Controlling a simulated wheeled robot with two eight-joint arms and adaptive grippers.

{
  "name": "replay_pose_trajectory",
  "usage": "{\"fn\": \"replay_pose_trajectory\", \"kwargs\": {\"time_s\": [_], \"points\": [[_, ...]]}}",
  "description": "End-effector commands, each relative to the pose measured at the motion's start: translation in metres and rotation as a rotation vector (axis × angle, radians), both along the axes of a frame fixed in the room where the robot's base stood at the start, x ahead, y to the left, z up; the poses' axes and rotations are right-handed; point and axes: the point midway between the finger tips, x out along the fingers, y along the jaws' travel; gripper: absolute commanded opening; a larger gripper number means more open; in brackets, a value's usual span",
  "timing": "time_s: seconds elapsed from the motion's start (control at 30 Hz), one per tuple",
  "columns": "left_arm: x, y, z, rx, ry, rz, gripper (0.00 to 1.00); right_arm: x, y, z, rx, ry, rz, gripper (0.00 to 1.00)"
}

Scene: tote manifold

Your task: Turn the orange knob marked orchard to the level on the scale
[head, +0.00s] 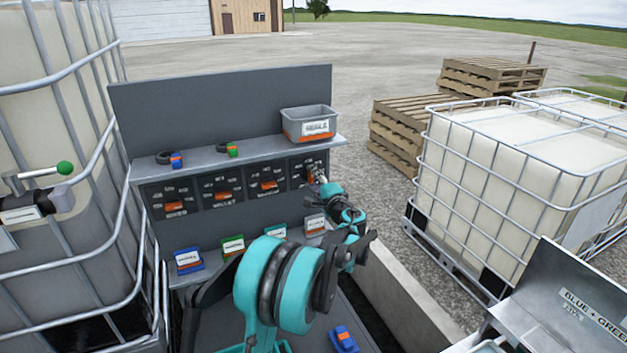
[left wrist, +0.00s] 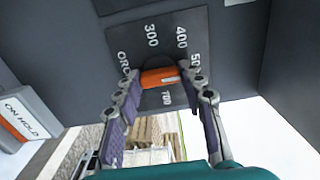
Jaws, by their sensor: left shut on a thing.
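The orange knob marked orchard (left wrist: 160,77) sits on a dark dial plate (left wrist: 150,45) in the left wrist view. The plate shows 300, 400, 700 and a partly hidden number starting with 5. Only "ORC" of its name shows. My left gripper (left wrist: 158,80) is shut on the knob, with a finger at each side. In the head view my left gripper (head: 316,177) reaches the rightmost dial of the grey panel and hides much of it. The knob's exact pointing on the scale cannot be told. My right gripper is not in view.
Three more orange knobs, including the leftmost (head: 174,207), line the panel. A grey bin (head: 308,122) stands on the shelf above. Labelled blocks, including a blue one (head: 188,260), sit below. Caged tanks (head: 500,170) stand right and left; pallets (head: 410,125) are behind.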

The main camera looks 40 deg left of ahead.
Motion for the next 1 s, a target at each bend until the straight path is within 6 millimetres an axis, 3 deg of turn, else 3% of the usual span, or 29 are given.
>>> {"fn": "replay_pose_trajectory", "kwargs": {"time_s": [0.17,0.2,0.27,0.67,1.0], "points": [[-0.001,0.000,-0.001,-0.001,0.000,0.001,0.10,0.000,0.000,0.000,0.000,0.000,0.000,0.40],[-0.001,0.000,-0.001,-0.001,0.000,0.001,0.44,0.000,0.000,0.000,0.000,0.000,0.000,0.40],[-0.001,0.000,-0.001,-0.001,0.000,0.001,0.60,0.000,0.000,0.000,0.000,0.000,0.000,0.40],[-0.003,-0.006,0.000,0.000,0.001,-0.001,0.60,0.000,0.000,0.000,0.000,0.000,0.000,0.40],[-0.033,-0.067,-0.001,0.000,0.001,-0.004,0.60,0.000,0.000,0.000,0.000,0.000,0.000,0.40]]}}
